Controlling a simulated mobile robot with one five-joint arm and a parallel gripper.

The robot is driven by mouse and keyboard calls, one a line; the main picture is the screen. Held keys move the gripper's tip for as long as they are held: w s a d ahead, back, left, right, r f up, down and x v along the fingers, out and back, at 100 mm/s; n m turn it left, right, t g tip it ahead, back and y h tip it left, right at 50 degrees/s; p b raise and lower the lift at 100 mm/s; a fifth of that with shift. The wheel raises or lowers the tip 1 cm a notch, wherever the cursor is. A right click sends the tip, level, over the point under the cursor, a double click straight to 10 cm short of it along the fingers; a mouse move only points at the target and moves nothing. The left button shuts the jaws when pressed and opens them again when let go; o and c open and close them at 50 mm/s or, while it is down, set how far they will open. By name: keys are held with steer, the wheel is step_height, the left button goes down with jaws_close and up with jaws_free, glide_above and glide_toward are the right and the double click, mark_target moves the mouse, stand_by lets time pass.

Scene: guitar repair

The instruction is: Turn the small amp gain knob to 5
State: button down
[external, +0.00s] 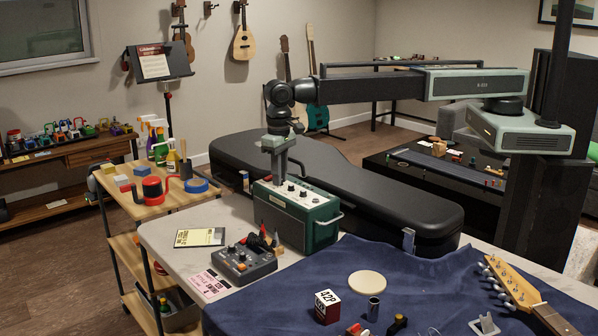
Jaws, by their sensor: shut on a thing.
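The small amp (302,221) is a dark green box with a light control panel on its top, standing on the white worktop. Several dark knobs (303,194) show on the panel. My gripper (279,178) points straight down over the left part of the panel, with its fingertips at the panel. It is shut on a knob there; the fingers hide that knob. The knob's pointer and the scale numbers are too small to read.
A black guitar case (370,185) lies close behind the amp. A grey pedal box (243,262) stands in front left, with dark and red-tipped items beside it. A blue cloth (320,278) with small parts and a guitar neck (520,290) covers the right front.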

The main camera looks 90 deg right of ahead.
stand_by(0.4)
steer(key=c, duration=1.3)
jaws_free()
steer(key=shift+c, duration=0.2)
step_height(320, 180, up, 8)
steer(key=p, duration=0.8)
steer(key=shift+f, duration=0.15)
steer(key=shift+d, duration=0.1)
